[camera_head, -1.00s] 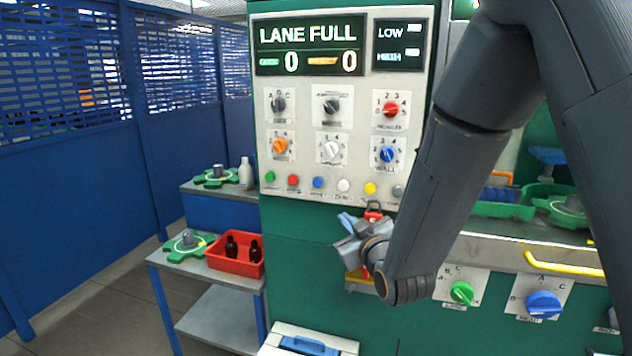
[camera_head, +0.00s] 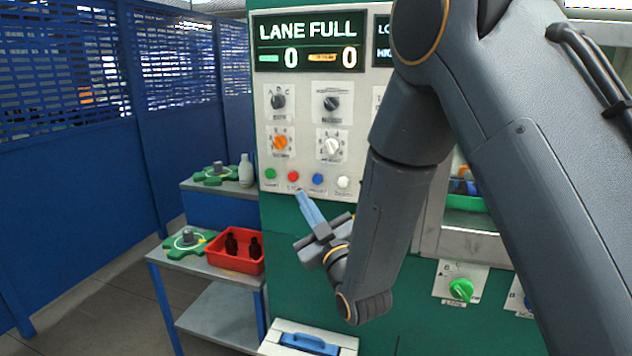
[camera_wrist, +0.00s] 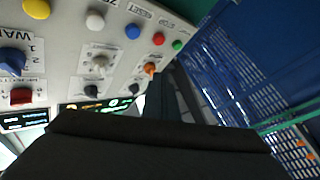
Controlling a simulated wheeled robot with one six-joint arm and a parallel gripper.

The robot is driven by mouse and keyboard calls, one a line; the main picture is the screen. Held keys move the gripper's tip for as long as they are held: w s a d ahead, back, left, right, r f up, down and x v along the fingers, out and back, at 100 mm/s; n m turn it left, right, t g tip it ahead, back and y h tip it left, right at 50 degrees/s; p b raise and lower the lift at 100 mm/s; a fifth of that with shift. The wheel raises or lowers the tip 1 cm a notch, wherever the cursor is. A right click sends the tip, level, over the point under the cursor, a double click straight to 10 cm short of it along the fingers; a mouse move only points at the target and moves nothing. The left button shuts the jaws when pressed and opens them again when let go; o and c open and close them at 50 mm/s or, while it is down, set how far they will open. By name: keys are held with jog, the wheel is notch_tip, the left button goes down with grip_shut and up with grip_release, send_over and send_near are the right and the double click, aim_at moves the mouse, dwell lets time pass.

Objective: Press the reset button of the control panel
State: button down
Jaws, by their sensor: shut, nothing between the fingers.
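The control panel (camera_head: 262,130) is a pale upright board on a green cabinet. The blue button (camera_head: 317,180) is in its button row, between a red button and a white one. In the wrist view the blue button (camera_wrist: 132,31) has a label reading RESET beside it. My gripper (camera_head: 301,195) is shut and empty. Its blue fingers point up toward the row, with the tips just below the red and blue buttons in the head view. I cannot tell how far the tips are from the panel. The wrist view shows the button clear of the gripper.
A red button (camera_head: 293,176) and a white button (camera_head: 343,182) flank the blue one. Knobs sit above the row. My arm hides the panel's right part. A red crate (camera_head: 222,262) with dark bottles stands on a side table at left. A blue-handled case (camera_head: 309,343) is below.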

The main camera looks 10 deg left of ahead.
jog(key=shift+w+d+b, duration=0.15)
jog(key=shift+w+b, duration=0.25)
jog(key=shift+w, duration=1.55)
jog(key=shift+w+d+b, duration=0.15)
jog(key=shift+w+b, duration=0.25)
jog(key=shift+w, duration=1.55)
jog(key=shift+w, duration=0.1)
jog(key=shift+w+b, duration=0.3)
jog(key=shift+b, duration=0.05)
jog(key=shift+w+d+b, duration=0.1)
jog(key=shift+w+b, duration=0.2)
jog(key=shift+w, duration=0.15)
jog(key=shift+s, duration=0.85)
jog(key=shift+s+a, duration=0.15)
jog(key=shift+s, duration=1.1)
jog(key=shift+s+a, duration=0.15)
jog(key=shift+s, duration=1.1)
